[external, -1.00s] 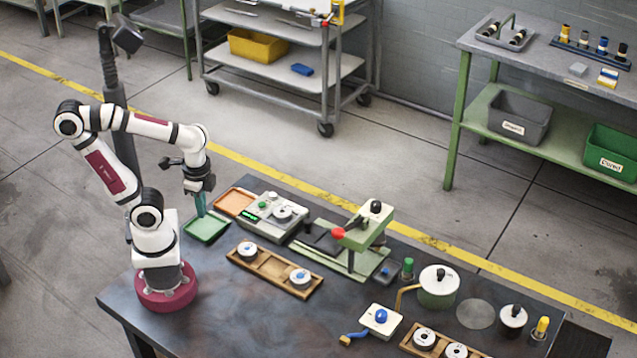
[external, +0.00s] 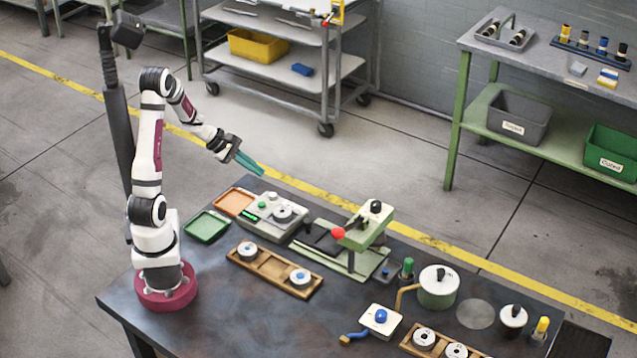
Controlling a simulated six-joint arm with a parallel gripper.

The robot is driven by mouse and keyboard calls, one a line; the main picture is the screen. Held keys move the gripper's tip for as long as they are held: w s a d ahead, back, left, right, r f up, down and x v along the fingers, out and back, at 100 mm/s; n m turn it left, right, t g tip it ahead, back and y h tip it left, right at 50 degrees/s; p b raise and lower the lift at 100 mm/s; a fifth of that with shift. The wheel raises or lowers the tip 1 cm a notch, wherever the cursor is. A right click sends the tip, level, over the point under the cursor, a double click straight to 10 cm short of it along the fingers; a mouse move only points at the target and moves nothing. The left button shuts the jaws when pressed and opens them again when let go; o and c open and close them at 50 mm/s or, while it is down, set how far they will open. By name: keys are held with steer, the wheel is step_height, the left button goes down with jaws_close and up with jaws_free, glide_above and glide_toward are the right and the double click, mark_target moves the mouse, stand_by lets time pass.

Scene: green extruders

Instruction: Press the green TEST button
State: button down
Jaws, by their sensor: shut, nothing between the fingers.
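My gripper (external: 261,172) is shut and empty, its teal fingers pointing down and to the right. It is raised in the air and appears in the picture above and behind the grey test box (external: 285,232), apart from it. The box stands on the dark table and carries a round white-and-grey part (external: 284,214) on its top. A small round green button (external: 263,207) shows on the box, near a lit green display (external: 250,214). The TEST lettering is too small to read. Nothing touches the button.
A green tray (external: 206,227) and an orange tray (external: 234,202) lie left of the box. A wooden holder (external: 272,273) with two round parts lies in front. A green press with a red knob (external: 338,233) stands to the right. The table's front left is clear.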

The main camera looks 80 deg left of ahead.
mark_target(258, 206)
stand_by(0.3)
steer(key=shift+f, duration=4.45)
steer(key=shift+f, duration=0.4)
steer(key=shift+f, duration=0.4)
steer(key=shift+r, duration=0.8)
steer(key=shift+r, duration=0.1)
steer(key=shift+r, duration=2.45)
